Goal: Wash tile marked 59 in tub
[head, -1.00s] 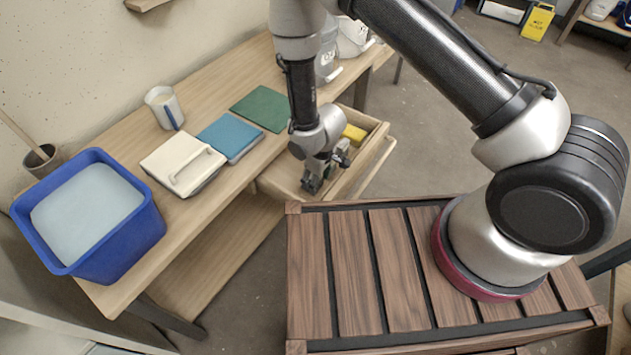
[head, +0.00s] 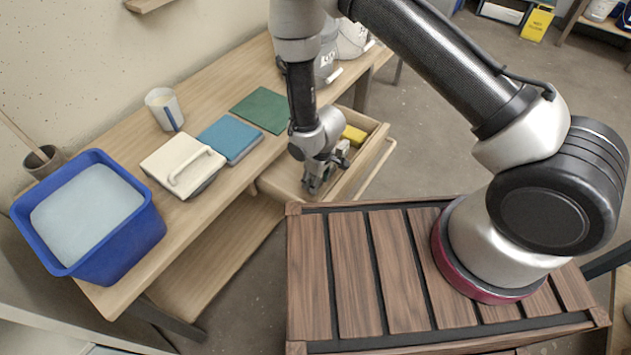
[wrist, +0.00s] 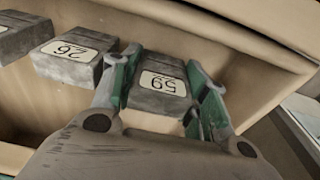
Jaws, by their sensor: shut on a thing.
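The grey tile marked 59 (wrist: 160,88) sits between the fingers of my gripper (wrist: 160,95) in the wrist view. The gripper is shut on it, with green-lined fingers on both of its sides. In the head view my gripper (head: 314,186) is low inside the open drawer (head: 350,188), and the tile is hidden there. The blue tub (head: 110,258) of pale liquid stands at the left end of the bench, well away from the gripper.
A tile marked 26 (wrist: 68,58) lies beside the held tile, with another grey tile (wrist: 18,34) further left. A yellow block (head: 354,135) is in the drawer's back. A lidded cream box (head: 162,163), blue tile (head: 222,142), green mat (head: 262,107) and cup (head: 163,108) occupy the bench.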

